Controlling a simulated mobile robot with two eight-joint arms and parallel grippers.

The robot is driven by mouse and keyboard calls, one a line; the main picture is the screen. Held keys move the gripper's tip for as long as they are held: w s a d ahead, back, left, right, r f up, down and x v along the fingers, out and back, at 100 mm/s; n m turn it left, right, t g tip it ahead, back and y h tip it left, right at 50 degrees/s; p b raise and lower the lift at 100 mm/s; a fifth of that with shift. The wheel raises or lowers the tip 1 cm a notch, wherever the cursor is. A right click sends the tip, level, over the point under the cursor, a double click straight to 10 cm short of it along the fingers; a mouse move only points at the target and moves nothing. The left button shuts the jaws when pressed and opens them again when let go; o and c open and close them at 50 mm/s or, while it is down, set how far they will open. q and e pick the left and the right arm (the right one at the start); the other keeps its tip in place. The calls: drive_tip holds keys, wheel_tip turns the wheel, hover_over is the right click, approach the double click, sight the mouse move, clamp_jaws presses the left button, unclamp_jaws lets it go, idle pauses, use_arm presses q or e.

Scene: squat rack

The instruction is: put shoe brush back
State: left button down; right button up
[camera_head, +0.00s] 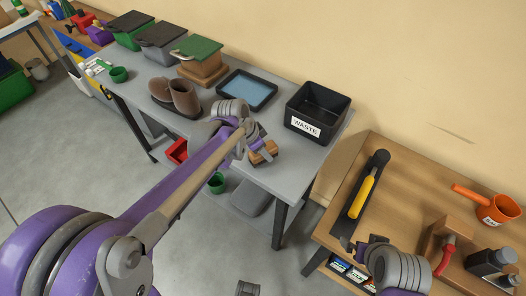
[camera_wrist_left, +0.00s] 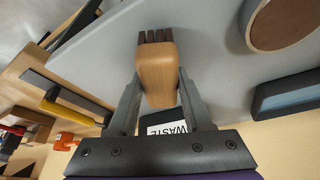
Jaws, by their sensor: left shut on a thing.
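The shoe brush (camera_head: 265,155) has a light wooden back and dark bristles. My left gripper (camera_head: 258,146) is shut on it and holds it over the front right part of the grey table (camera_head: 258,180). In the left wrist view the wooden back of the brush (camera_wrist_left: 156,72) sits between both fingers of my left gripper (camera_wrist_left: 157,88), with the dark bristles at the far end. Whether the brush touches the table is unclear. My right wrist shows at the bottom right of the head view; its gripper (camera_head: 358,243) is too unclear to read.
A black WASTE bin (camera_head: 316,108) stands at the table's right end. A wooden workbench (camera_head: 400,185) with a yellow-handled tool (camera_head: 363,194) and an orange pot (camera_head: 497,209) is at right.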

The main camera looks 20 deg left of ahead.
use_arm(q)
drive_tip(key=shift+f, duration=0.25)
drive_tip(key=shift+f, duration=0.2)
drive_tip(key=shift+c, duration=1.7)
unclamp_jaws()
drive_tip(key=shift+r, duration=0.15)
